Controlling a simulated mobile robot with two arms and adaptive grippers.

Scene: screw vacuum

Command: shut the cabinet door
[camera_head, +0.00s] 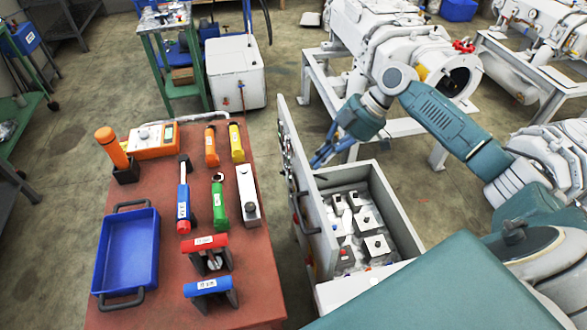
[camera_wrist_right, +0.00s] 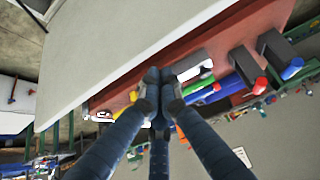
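The cabinet (camera_head: 403,218) is a pale box to the right of the red-brown table, with several small block-like parts visible inside. Its pale door (camera_head: 308,203) stands open on the box's left side, swung outward. A dark handle shows on the face toward the table. My right gripper (camera_head: 318,162) has blue fingers and is on the cabinet side of the door, close to its inner face; contact cannot be told. In the right wrist view its fingertips (camera_wrist_right: 158,76) are together with nothing between them. A pale panel, apparently the door (camera_wrist_right: 120,45), fills the upper left there. My left gripper is out of view.
The red-brown table (camera_head: 262,262) stands close to the door's left. A white machine (camera_head: 348,28) on a frame stands behind.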

